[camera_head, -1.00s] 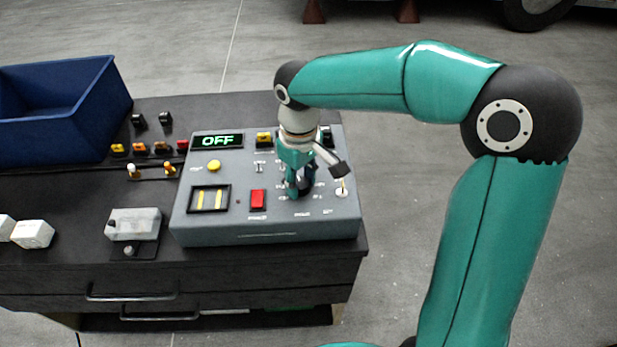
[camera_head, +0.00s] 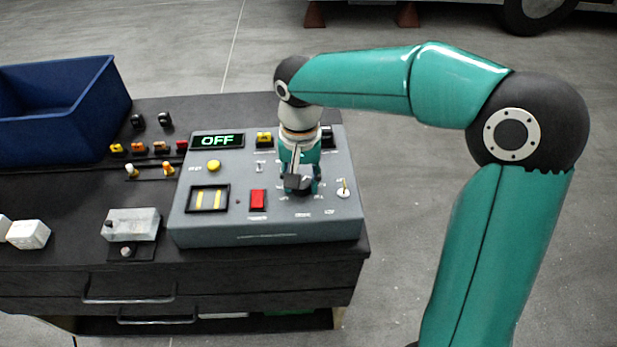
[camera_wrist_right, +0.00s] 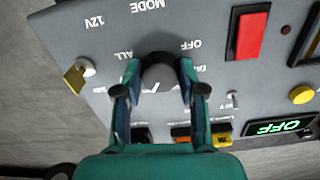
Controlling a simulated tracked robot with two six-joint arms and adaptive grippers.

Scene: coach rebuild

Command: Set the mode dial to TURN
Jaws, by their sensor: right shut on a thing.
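The grey control box (camera_head: 240,237) stands on the dark cabinet, and its display (camera_head: 217,141) reads OFF in green. My right gripper (camera_head: 300,187) points down over the box's panel, right of the red switch. In the right wrist view, the dark round mode dial (camera_wrist_right: 160,70) sits between the fingertips of the right gripper (camera_wrist_right: 160,78), which is shut on it. A pale pointer line shows on the dial's near side. The labels OFF, ALL and MODE are readable around it; another label is partly hidden by a finger. In the head view the gripper covers the dial. My left gripper is out of view.
A red rocker switch (camera_head: 258,200), a yellow button (camera_head: 213,166) and a key switch (camera_head: 344,189) lie near the dial. A blue bin (camera_head: 60,135), small switches and a clear-covered block (camera_head: 132,225) stand on the cabinet to the left.

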